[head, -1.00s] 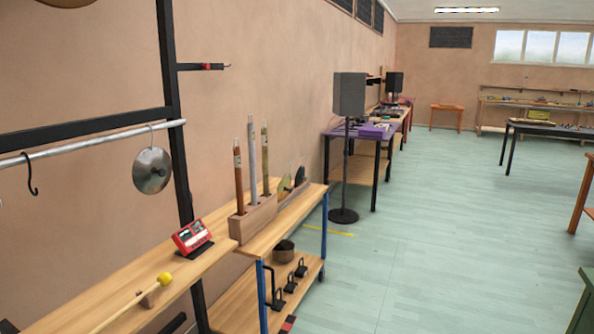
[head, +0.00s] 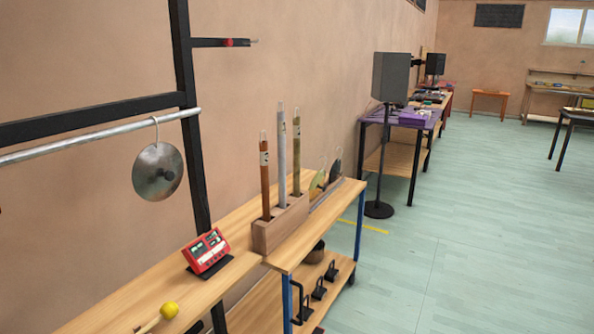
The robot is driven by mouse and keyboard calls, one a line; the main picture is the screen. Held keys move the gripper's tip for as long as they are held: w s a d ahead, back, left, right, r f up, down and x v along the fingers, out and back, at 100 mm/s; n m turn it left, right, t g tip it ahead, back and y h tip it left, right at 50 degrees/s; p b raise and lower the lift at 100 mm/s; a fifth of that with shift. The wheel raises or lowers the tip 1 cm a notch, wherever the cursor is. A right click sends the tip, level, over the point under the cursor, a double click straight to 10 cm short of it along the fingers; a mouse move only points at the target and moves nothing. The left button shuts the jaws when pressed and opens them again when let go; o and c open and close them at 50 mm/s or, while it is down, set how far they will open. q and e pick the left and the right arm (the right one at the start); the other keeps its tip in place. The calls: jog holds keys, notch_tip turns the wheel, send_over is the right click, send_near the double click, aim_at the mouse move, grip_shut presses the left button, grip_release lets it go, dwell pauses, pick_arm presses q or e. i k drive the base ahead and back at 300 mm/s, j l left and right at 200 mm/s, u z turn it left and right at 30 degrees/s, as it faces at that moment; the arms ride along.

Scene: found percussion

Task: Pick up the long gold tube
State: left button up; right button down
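Three upright tubes stand in a wooden block holder (head: 278,233) on the bench. The left one is a reddish-brown tube (head: 265,185), the shortest-looking. The middle one is a silver-grey tube (head: 282,155), whose top reaches highest. The right one is a dull gold, olive-toned tube (head: 296,160), and its lower end is hidden in the holder. Small dark-marked labels show near the tops of the brown and gold tubes. Neither of my grippers is in view.
A red electronic device (head: 206,251) and a yellow-headed mallet (head: 168,311) lie on the wooden bench (head: 240,216) left of the holder. A metal disc (head: 157,172) hangs from a rail. A speaker stand (head: 383,140) stands beyond the bench. Open floor lies to the right.

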aim_at(296, 120)
jog(key=i+l, duration=0.4)
jog(key=i+l+z, duration=0.15)
jog(key=i+l, duration=0.2)
jog(key=i, duration=0.2)
jog(key=i+l, duration=0.3)
jog(key=i, duration=0.2)
jog(key=i+l+z, duration=0.1)
jog(key=i+l, duration=0.25)
jog(key=i, duration=0.15)
